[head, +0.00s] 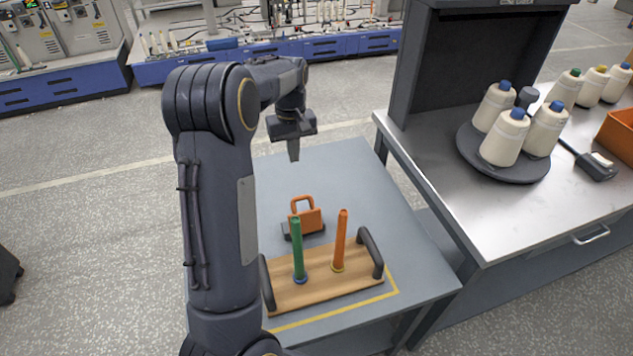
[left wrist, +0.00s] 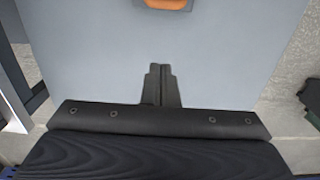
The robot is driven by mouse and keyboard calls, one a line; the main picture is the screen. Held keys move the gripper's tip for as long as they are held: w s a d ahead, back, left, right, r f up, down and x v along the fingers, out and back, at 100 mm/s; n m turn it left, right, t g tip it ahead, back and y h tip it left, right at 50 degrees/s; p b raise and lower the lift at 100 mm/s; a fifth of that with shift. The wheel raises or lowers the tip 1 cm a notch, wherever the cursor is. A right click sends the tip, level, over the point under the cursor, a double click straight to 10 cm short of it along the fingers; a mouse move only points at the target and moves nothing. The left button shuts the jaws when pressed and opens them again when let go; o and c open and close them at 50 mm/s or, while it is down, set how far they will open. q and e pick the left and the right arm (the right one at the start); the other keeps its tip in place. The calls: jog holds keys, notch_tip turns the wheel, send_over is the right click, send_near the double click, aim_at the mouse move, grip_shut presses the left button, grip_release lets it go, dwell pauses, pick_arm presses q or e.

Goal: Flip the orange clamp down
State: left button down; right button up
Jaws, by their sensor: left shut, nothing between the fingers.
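The orange clamp (head: 306,217) stands on the grey table, behind the wooden tray, with its orange loop handle pointing up from a dark base. In the left wrist view only an orange piece of it (left wrist: 166,4) shows at the top edge. My left gripper (head: 293,158) is shut and empty, pointing down above the table, behind the clamp and apart from it. Its closed fingers also show in the left wrist view (left wrist: 161,75) over bare table. My right gripper is not in view.
The wooden tray (head: 325,290) has dark handles at both ends and holds a green bobbin (head: 298,250) and an orange bobbin (head: 339,240) upright, close in front of the clamp. A metal bench (head: 450,180) with several thread cones stands at right. The table's far part is clear.

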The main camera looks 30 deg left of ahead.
aim_at(304, 214)
pick_arm(q)
jog(key=shift+f, duration=0.1)
jog(key=s+d+f+p, duration=0.2)
jog(key=d+f, duration=0.1)
jog(key=f, duration=0.5)
jog(key=shift+s+f, duration=0.15)
jog(key=shift+s, duration=0.2)
jog(key=shift+d, duration=0.15)
dwell(0.4)
